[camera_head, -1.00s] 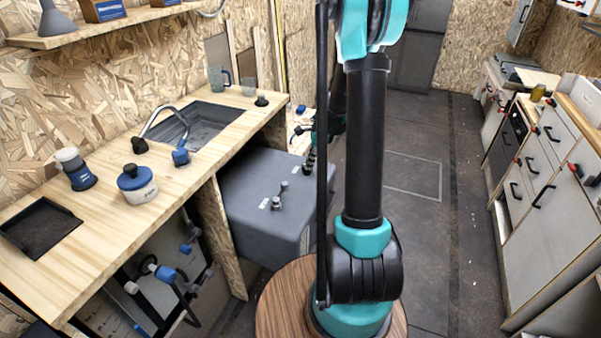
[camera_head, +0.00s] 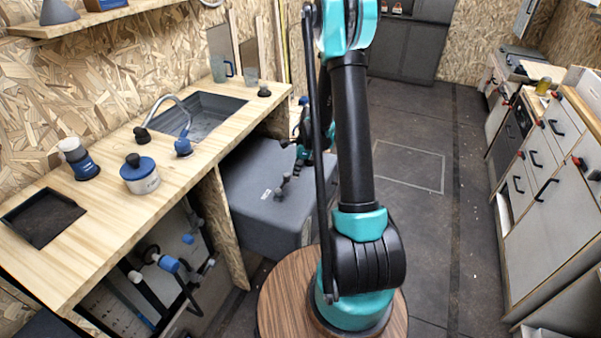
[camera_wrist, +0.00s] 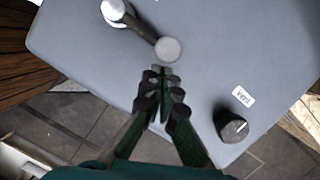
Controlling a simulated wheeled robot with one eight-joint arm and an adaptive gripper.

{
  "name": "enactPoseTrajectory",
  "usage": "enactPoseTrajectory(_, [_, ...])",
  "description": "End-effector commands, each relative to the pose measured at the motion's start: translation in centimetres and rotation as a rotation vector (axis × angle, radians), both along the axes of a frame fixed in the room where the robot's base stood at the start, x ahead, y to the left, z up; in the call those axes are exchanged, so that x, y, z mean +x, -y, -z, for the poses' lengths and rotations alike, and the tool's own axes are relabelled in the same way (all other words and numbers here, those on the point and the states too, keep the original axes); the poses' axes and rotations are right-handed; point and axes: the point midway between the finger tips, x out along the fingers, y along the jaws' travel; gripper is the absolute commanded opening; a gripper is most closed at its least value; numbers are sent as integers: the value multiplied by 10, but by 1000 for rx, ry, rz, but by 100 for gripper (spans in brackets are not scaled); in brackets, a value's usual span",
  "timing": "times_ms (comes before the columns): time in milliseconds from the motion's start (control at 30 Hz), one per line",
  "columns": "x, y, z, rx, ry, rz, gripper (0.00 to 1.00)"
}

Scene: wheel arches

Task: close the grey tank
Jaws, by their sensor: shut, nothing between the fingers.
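The grey tank (camera_head: 255,222) stands on the floor at the end of the wooden counter, partly under it. Its flat top (camera_wrist: 230,50) fills much of the wrist view. A valve with a silvery round end and a bar (camera_wrist: 140,28) ending in a pale round knob (camera_wrist: 168,48) is on the top. A black knob (camera_wrist: 232,127) sits near the edge beside a small white label (camera_wrist: 243,96). My gripper (camera_wrist: 162,76) is shut and empty, its tips close to the pale knob; contact cannot be told. The head view shows my gripper (camera_head: 299,162) over the tank, partly covering its fittings.
The counter (camera_head: 110,225) with a sink (camera_head: 205,112) and a blue-lidded pot (camera_head: 139,175) is on the left. Pipes with blue fittings (camera_head: 168,264) are beneath it. Drawer cabinets (camera_head: 545,170) line the right. The floor (camera_head: 425,225) between is open.

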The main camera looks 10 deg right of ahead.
Motion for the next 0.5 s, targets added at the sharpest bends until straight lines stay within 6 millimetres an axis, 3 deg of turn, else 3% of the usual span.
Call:
enactPoseTrajectory(333, [2, -3, 0, 0, 0, -1, 0])
enactPoseTrajectory(500, [23, -31, 0, 1, 2, -6, 0])
